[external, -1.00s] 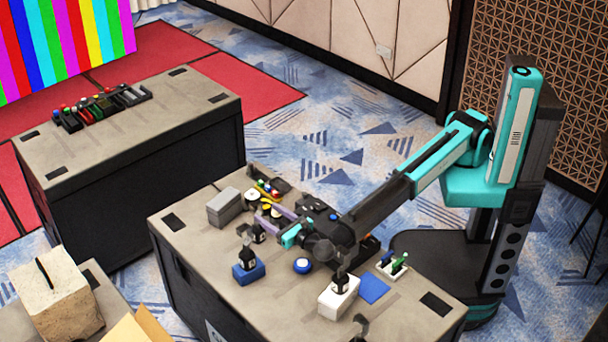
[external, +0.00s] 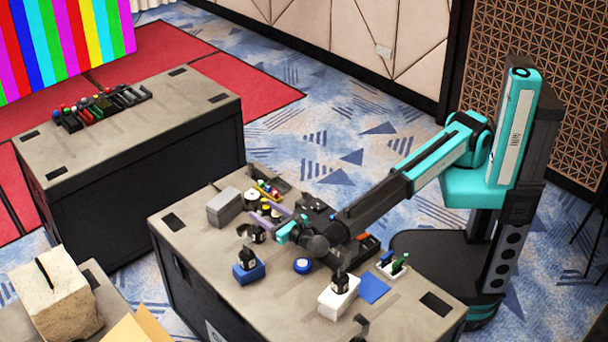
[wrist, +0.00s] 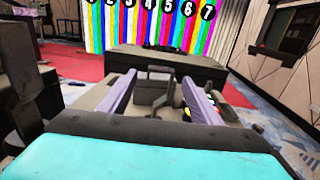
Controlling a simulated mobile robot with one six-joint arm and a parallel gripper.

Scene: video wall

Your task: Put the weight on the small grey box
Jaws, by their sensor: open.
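A small grey box (external: 225,207) sits near the far left edge of the front table. A black weight with a pale label (external: 257,234) stands on the table just in front of that box. My gripper (external: 267,219) is open, low over the table, its purple fingers pointing toward the box. In the wrist view, the dark weight (wrist: 153,93) shows between the spread fingers, with the grey box (wrist: 159,72) behind it. The fingers partly hide the weight in the external view, and I cannot tell whether they touch it.
Similar black weights stand on a blue box (external: 248,272) and a white box (external: 338,301). Small coloured items (external: 268,188) crowd the area behind the gripper.

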